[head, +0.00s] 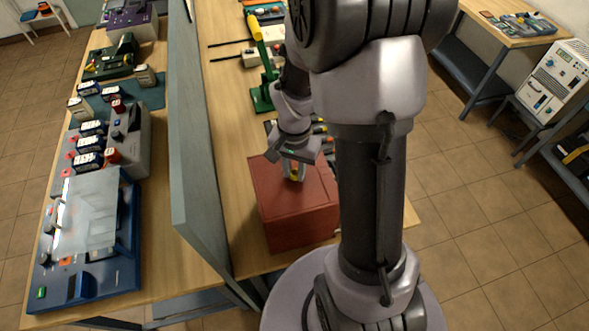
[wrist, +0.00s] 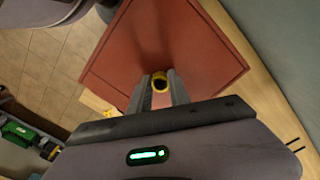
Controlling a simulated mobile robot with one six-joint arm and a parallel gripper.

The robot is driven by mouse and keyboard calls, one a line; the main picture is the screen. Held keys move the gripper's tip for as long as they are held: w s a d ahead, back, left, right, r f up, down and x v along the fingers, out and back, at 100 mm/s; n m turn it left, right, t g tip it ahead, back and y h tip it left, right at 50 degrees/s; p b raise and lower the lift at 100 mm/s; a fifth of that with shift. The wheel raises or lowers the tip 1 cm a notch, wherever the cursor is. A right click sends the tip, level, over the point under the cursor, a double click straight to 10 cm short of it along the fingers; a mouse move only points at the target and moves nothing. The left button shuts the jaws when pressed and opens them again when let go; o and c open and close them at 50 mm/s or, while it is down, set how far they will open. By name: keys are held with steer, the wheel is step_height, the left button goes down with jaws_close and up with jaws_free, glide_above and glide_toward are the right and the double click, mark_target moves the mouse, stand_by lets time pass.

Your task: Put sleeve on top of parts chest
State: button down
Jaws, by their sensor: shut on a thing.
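The parts chest (head: 293,205) is a red box near the front end of the bench, right of the grey divider; its flat top also shows in the wrist view (wrist: 170,45). My gripper (head: 297,172) is over the top of the chest, pointing down. In the wrist view my gripper (wrist: 160,90) is shut on the sleeve (wrist: 162,79), a small yellow tube with a dark open end. The sleeve is over the chest's top face; I cannot tell whether it touches it.
A grey divider (head: 196,150) runs along the bench, left of the chest. Behind the chest stands a green tool with a yellow handle (head: 262,70). Left of the divider are several battery devices and a blue panel (head: 85,235). My arm hides part of the bench.

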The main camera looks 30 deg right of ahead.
steer(key=shift+f+b, duration=0.2)
steer(key=shift+b, duration=0.1)
steer(key=c, duration=1.2)
jaws_free()
steer(key=shift+r, duration=0.1)
steer(key=shift+r, duration=0.1)
